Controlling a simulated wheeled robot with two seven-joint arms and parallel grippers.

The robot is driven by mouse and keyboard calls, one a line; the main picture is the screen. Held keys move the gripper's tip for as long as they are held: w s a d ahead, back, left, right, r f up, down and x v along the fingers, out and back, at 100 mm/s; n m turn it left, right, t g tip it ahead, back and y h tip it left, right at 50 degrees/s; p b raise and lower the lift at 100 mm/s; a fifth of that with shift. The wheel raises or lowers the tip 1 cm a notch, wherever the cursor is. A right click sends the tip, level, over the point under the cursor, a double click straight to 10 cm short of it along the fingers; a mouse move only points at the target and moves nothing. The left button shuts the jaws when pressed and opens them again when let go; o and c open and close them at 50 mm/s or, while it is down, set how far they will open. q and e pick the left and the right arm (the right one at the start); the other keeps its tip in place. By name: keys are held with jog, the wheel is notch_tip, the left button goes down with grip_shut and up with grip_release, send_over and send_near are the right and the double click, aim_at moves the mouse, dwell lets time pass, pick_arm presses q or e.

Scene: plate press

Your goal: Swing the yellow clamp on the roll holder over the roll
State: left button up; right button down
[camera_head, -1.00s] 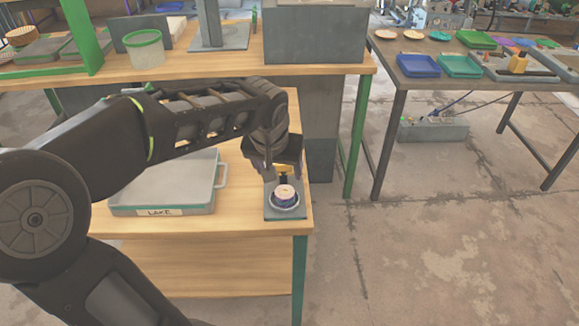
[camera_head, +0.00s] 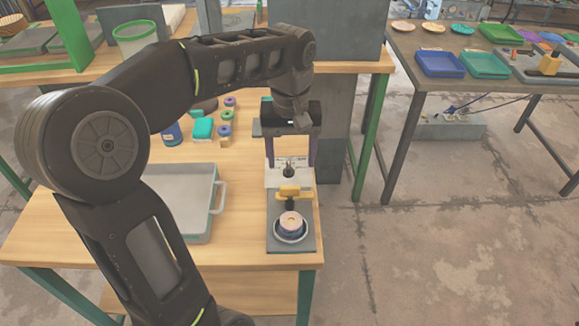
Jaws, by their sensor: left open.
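The yellow clamp (camera_head: 288,192) shows as a short bar on a dark post, just behind the roll in the picture. The pale-topped, dark-sided roll (camera_head: 291,219) sits in a round grey cup on the roll holder (camera_head: 306,243), a grey plate near the table's right front corner. The roll's top is uncovered from this angle. My left gripper (camera_head: 291,160) is open, its two purple fingers apart, behind and clear of the clamp. A light block with a dark knob (camera_head: 288,171) shows between and below the fingers. My right gripper is not in view.
A grey tray (camera_head: 216,225) with a handle stands left of the holder. Behind it are a teal block (camera_head: 203,128), a blue jar (camera_head: 172,133) and several small coloured rolls. A dark table (camera_head: 408,78) with trays stands to the right, across open floor.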

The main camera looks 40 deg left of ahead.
aim_at(290, 187)
pick_arm(q)
jog(key=shift+s+d+r, duration=0.1)
jog(key=shift+s+d, duration=0.1)
jog(key=shift+s, duration=0.35)
jog(key=shift+f, duration=3.95)
jog(key=shift+c, duration=0.2)
jog(key=c, duration=1.3)
